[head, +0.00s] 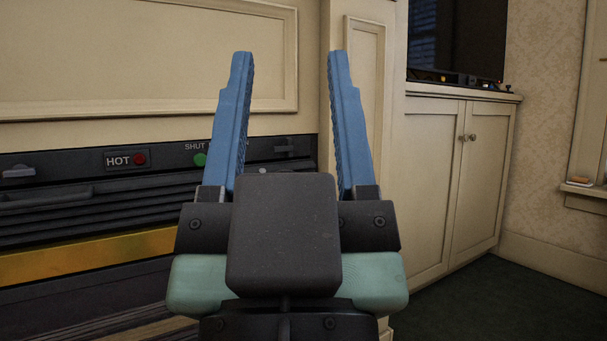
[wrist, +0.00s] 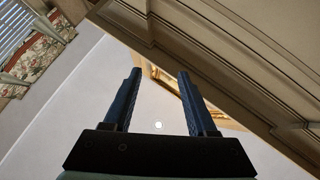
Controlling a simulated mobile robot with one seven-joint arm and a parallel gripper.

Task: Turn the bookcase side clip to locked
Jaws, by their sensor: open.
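My gripper (head: 290,56) is in the middle of the head view, pointing up, with its two blue fingers wide apart and nothing between them. In the wrist view my gripper (wrist: 160,73) is also open and empty, with the pale ceiling and cream panelled woodwork beyond it. I cannot make out a bookcase side clip in either view. My gripper hides part of the fireplace front and the panelling behind it.
A cream cabinet (head: 430,190) with a dark screen (head: 455,40) on top stands at right. Dark green carpet (head: 490,300) is clear at lower right.

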